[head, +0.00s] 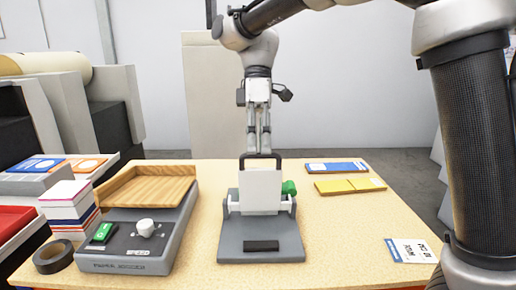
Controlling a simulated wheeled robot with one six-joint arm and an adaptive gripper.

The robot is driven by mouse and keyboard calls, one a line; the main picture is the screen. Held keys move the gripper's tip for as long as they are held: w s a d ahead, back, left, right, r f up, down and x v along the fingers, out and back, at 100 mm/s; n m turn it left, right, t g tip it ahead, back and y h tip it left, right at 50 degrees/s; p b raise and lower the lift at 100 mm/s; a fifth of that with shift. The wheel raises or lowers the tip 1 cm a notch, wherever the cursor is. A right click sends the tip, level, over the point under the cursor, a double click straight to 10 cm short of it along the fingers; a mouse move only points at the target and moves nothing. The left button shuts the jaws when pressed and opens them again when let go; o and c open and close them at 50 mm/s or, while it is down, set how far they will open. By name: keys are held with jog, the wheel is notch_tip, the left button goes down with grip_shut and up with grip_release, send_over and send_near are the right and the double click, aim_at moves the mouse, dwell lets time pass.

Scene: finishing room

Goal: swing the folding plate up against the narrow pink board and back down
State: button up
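The folding plate (261,192) is a pale panel standing about upright on a white hinge bar, on a grey base (231,245) with a black pad (262,246). A dark loop handle (244,160) is at its top edge. My gripper (258,150) points straight down at the handle, its two fingers close together with a narrow gap. Whether they touch or hold the handle cannot be told. I cannot make out a narrow pink board; anything directly behind the plate is hidden.
A green knob (289,187) sits right of the plate. A grey device with a wooden tray (150,190) stands left, near a black tape roll (53,257) and a card stack (68,208). Yellow (350,186) and blue (336,167) pieces and a label card (410,251) lie right.

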jog(key=shift+o, duration=0.2)
jog(key=shift+w+d+f+g, duration=0.1)
jog(key=shift+w+f+g, duration=0.1)
jog(key=shift+w+g, duration=0.45)
jog(key=shift+w+d+f+g, duration=0.1)
jog(key=shift+w+f+g, duration=0.15)
jog(key=shift+w, duration=0.65)
jog(key=o, duration=0.8)
jog(key=shift+w, duration=0.15)
jog(key=shift+c, duration=0.2)
jog(key=shift+a+r, duration=0.1)
